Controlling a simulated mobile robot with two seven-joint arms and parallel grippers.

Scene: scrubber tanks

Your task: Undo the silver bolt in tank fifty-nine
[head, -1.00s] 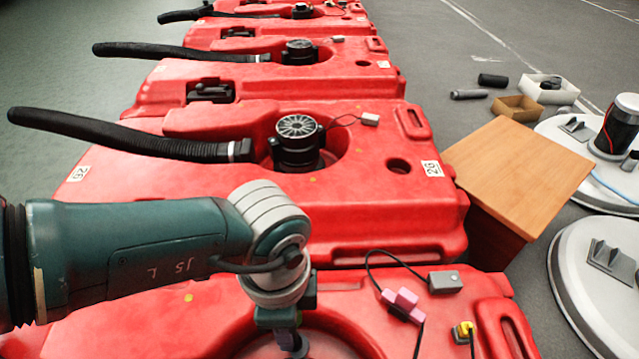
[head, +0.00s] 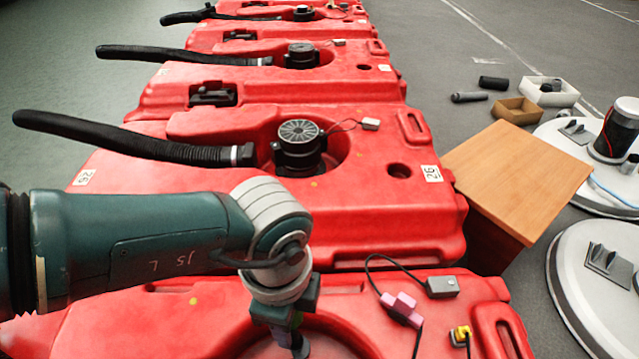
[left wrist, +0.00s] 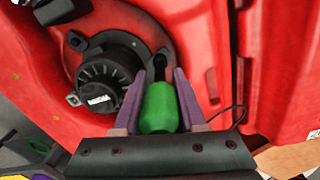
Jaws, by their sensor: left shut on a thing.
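My left gripper (left wrist: 158,76) has purple fingers and is shut on a green handle (left wrist: 159,108), which looks like a tool's. A dark shaft or socket (left wrist: 160,64) shows just beyond the handle; I cannot tell whether it touches anything. Beside it on the red tank is a round black motor cap (left wrist: 103,88). In the head view my left wrist is over the nearest red tank (head: 350,292), its fingers cut off or hidden low in the picture. I cannot make out a silver bolt. The nearest tank's number is not readable. My right gripper is not in view.
Several red tanks with black hoses (head: 125,138) stretch away behind; the one behind the nearest has a tag (head: 432,173) reading about 26. A pink connector (head: 400,306), grey box (head: 441,287) and yellow plug (head: 461,333) with cables lie on the nearest tank. A wooden box (head: 515,175) stands at right.

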